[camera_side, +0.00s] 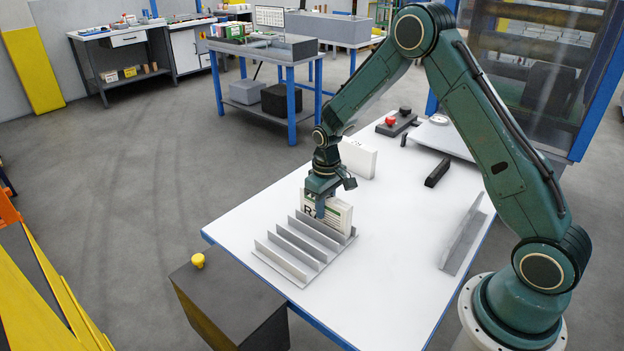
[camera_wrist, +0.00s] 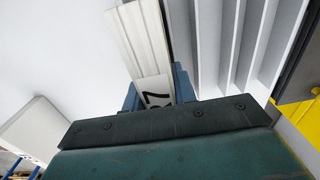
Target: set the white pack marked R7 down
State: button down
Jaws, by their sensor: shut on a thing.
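The white pack marked R7 (camera_side: 339,214) stands upright, with part of its marking showing around my finger. My gripper (camera_side: 320,205) points down and is shut on it from above. The pack is at the rear slot of the grey finned rack (camera_side: 292,262); its lower edge is hidden behind a fin, so I cannot tell whether it touches the rack's base. In the wrist view the pack (camera_wrist: 146,38) shows its top edge and a "7" between the blue fingers of my gripper (camera_wrist: 157,92). The rack's fins (camera_wrist: 228,45) run beside it on the right.
Another white pack (camera_side: 357,158) stands on the white table (camera_side: 390,290) behind my gripper. A black block (camera_side: 437,173), a grey angled rail (camera_side: 462,235) and a box with a red button (camera_side: 394,124) are to the right. A dark cabinet with a yellow knob (camera_side: 198,261) stands front left.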

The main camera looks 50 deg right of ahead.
jog(key=c, duration=1.1)
grip_release()
jog(key=shift+f, duration=0.1)
notch_tip(320, 180, up, 12)
jog(key=shift+f, duration=0.25)
jog(key=shift+r, duration=0.4)
